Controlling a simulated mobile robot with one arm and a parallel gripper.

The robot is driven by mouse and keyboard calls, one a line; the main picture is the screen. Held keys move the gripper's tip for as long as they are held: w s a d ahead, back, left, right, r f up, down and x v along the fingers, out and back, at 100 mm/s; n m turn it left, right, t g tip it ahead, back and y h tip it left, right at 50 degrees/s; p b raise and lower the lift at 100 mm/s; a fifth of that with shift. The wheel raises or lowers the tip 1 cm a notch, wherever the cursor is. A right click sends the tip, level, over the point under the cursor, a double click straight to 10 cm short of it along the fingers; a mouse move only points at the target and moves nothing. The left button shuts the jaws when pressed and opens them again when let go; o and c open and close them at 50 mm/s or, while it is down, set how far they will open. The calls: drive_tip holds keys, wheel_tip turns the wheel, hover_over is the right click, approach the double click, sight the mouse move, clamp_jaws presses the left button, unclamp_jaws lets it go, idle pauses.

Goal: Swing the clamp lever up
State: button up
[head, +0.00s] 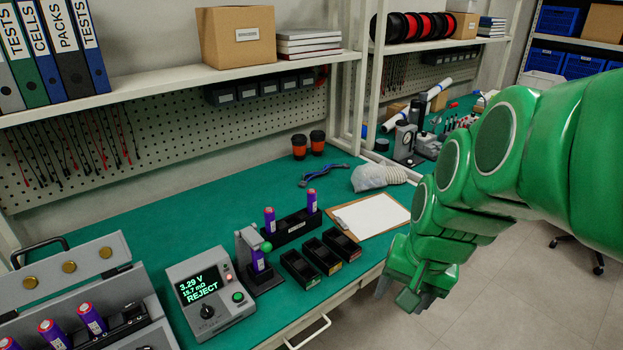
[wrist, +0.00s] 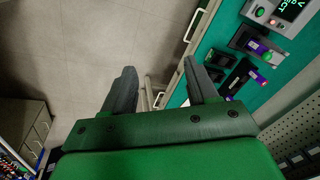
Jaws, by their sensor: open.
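In the head view a small grey clamp (head: 247,240) stands on the green bench mat, right of the tester. A purple cell (head: 258,262) stands upright in its black base. The clamp's lever ends in a green ball knob (head: 266,247), which sits low, beside the clamp head near the cell's top. My gripper (head: 397,293) is well to the right of the clamp, past the bench's front edge, pointing down.
The tester (head: 210,295) reads REJECT, left of the clamp. A grey fixture (head: 75,265) stands at left. Shelves overhang the back.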

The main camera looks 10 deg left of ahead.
sight(265, 249)
drive_tip(key=w+a+r+m+t, duration=0.2)
drive_tip(key=w+a+r, duration=0.1)
drive_tip(key=w, duration=0.6)
drive_tip(key=w+d+f+n+g+h, duration=0.2)
drive_tip(key=w+f+n+g+h, duration=0.1)
drive_tip(key=w+f+n+h, duration=0.5)
drive_tip(key=w+a+f+n+t+h, duration=0.2)
drive_tip(key=w+a+f+n+h, duration=0.25)
drive_tip(key=n, duration=0.25)
drive_tip(key=a+f+n+t, duration=0.3)
drive_tip(key=a+n+t, duration=0.1)
drive_tip(key=a, duration=0.5)
drive_tip(key=a+f+n+t, duration=0.3)
drive_tip(key=a+n, duration=0.3)
drive_tip(key=a, duration=0.3)
drive_tip(key=a+f+n+t, duration=0.3)
drive_tip(key=a+n, duration=0.3)
drive_tip(key=a, duration=0.3)
drive_tip(key=shift+w+a+t+y, duration=0.15)
drive_tip(key=shift+w+t+y, duration=0.1)
drive_tip(key=shift+t, duration=0.65)
drive_tip(key=shift+w+a+f+n+t, duration=0.1)
drive_tip(key=shift+a+f+n+t, duration=0.2)
drive_tip(key=shift+a+f+n, duration=0.15)
drive_tip(key=shift+x, duration=3.9)
drive_tip(key=shift+f, duration=0.1)
drive_tip(key=shift+c, duration=0.3)
clamp_jaws()
